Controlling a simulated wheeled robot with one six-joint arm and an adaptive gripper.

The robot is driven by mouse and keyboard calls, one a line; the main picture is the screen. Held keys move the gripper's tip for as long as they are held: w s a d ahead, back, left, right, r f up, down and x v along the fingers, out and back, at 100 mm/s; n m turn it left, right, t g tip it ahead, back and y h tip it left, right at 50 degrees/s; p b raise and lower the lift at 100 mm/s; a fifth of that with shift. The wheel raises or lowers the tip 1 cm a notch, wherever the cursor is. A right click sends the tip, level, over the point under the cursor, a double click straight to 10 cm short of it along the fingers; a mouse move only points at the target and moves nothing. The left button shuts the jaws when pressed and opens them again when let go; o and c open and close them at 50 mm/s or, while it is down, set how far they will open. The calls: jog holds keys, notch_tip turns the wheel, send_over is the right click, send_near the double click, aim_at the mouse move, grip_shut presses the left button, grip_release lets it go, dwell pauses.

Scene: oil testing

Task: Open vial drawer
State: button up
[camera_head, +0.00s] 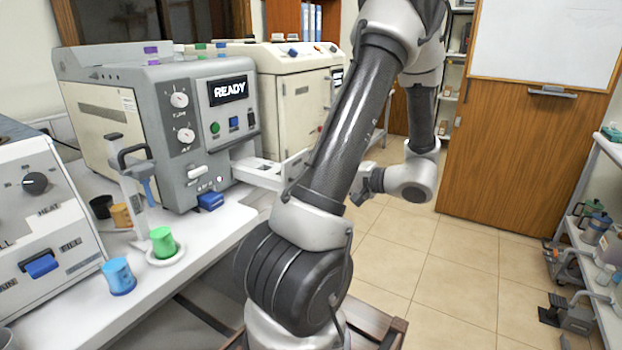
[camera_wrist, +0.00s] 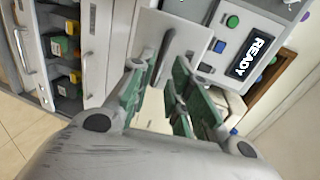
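The grey test machine (camera_head: 190,120) with a READY screen stands on the bench in the head view. A pale drawer (camera_head: 262,172) juts out from its right side, its outer end partly hidden by my arm. In the wrist view a pale drawer front (camera_wrist: 180,36) carries an upright dark handle (camera_wrist: 161,56). My gripper (camera_wrist: 160,78) has its two green-padded fingers apart, one on each side of the handle's line. I cannot tell whether they touch the handle.
A green cup (camera_head: 162,242) on a white stand and a blue cup (camera_head: 118,274) sit on the bench. A cream machine (camera_head: 300,90) stands behind. Shelves (camera_head: 600,250) line the right. The tiled floor between is clear.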

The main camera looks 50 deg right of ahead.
jog(key=v, duration=0.5)
jog(key=shift+s+r, duration=0.1)
jog(key=shift+s, duration=0.25)
